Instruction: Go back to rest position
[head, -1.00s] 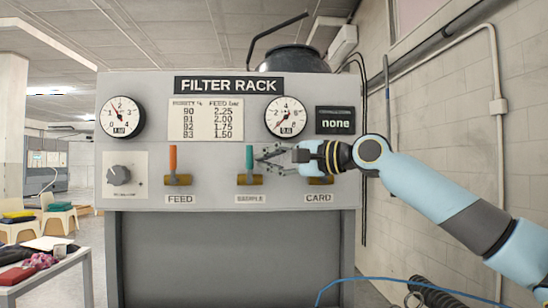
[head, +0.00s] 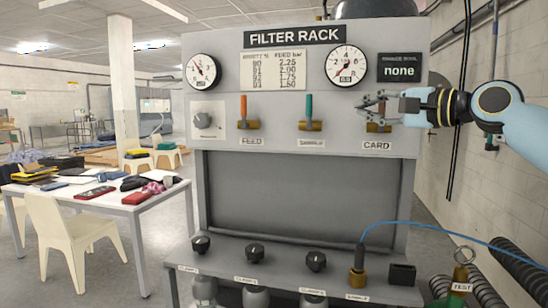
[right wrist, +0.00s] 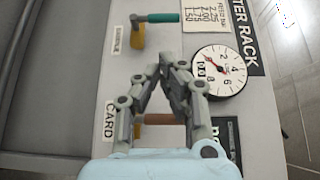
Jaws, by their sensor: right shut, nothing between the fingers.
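My right gripper (head: 360,101) is in front of the filter rack panel (head: 222,165), its fingers pointing left between the SAMPLE and CARD valves. Its fingertips are together with nothing between them. In the right wrist view the gripper (right wrist: 167,62) shows its closed fingers over the panel, with the CARD valve handle (right wrist: 158,119) partly behind them. The green SAMPLE handle (head: 309,106) stands upright, left of the fingertips and apart from them. The orange FEED handle (head: 243,107) is also upright. My left gripper is not in view.
A lower shelf with black knobs (head: 255,252) and a blue hose (head: 440,228) juts out below the panel. A white table (head: 150,207) with folders and a cream chair (head: 70,235) stand at the left. A block wall (head: 455,165) is at the right.

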